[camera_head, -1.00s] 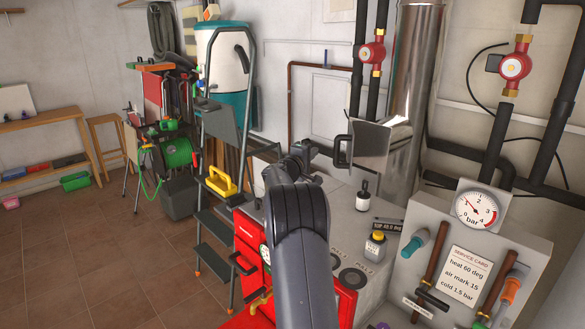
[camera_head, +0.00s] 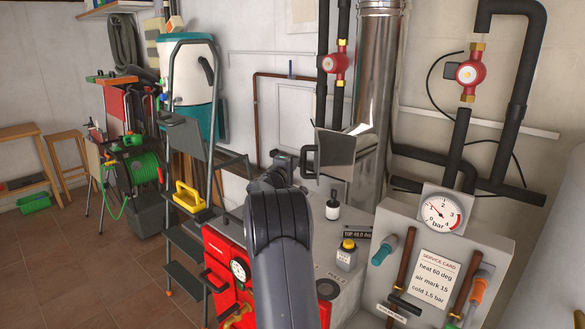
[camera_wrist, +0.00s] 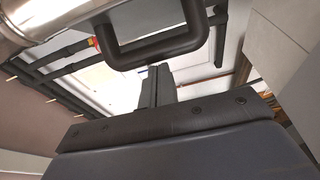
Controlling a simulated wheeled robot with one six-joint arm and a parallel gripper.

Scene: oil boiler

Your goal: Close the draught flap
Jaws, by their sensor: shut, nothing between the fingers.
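The draught flap (camera_head: 338,152) is a shiny metal plate with a black U-shaped handle (camera_head: 308,161). It sticks out to the left of the silver flue pipe (camera_head: 378,70). My gripper (camera_head: 287,160) is shut and empty, just left of the handle, partly hidden by my own arm. In the wrist view the handle (camera_wrist: 158,52) arches across the top, beyond my shut fingers (camera_wrist: 156,85). I see no clear contact between fingers and handle. Shiny metal (camera_wrist: 50,12) fills that view's top left corner.
A stepladder (camera_head: 185,240) stands left. The gauge panel (camera_head: 440,255) is at right. Black pipes run behind the flap.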

